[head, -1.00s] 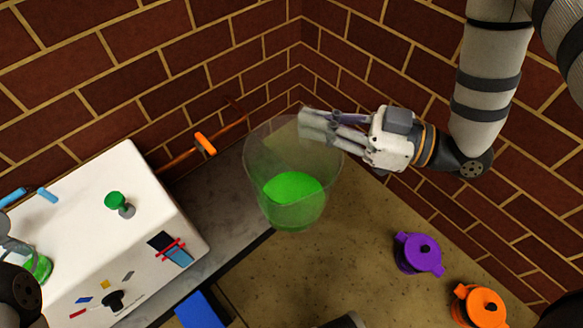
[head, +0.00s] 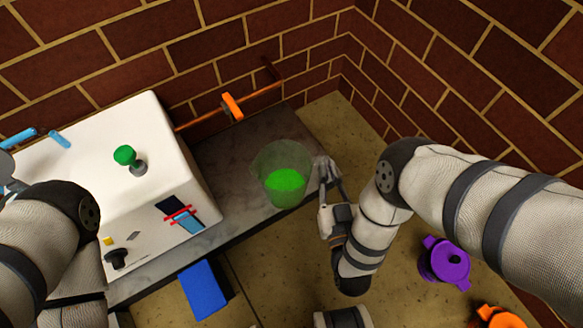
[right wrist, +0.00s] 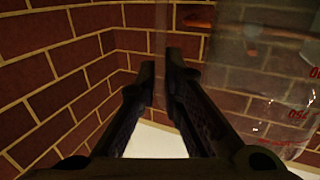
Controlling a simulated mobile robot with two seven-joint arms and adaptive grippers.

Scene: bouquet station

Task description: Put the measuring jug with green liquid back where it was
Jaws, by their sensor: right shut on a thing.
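The measuring jug (head: 284,168) is a clear, flared vessel with bright green liquid in its lower part. It is upright at the grey marble strip, right of the white machine; I cannot tell whether its base touches the surface. My right gripper (head: 328,172) is at the jug's right side, shut on it. In the right wrist view the two dark fingers (right wrist: 163,92) are close together, and the clear jug wall with red markings (right wrist: 295,95) fills the right side. Of my left gripper, at most a grey piece shows at the left edge of the head view; its fingers cannot be made out.
The white machine (head: 130,190) with a green knob (head: 125,155) stands left. An orange-handled bar (head: 232,106) runs along the brick wall behind. A blue block (head: 203,290) lies in front. A purple pot (head: 446,263) and an orange pot (head: 497,318) stand right. The tan worktop (head: 260,265) is partly bare.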

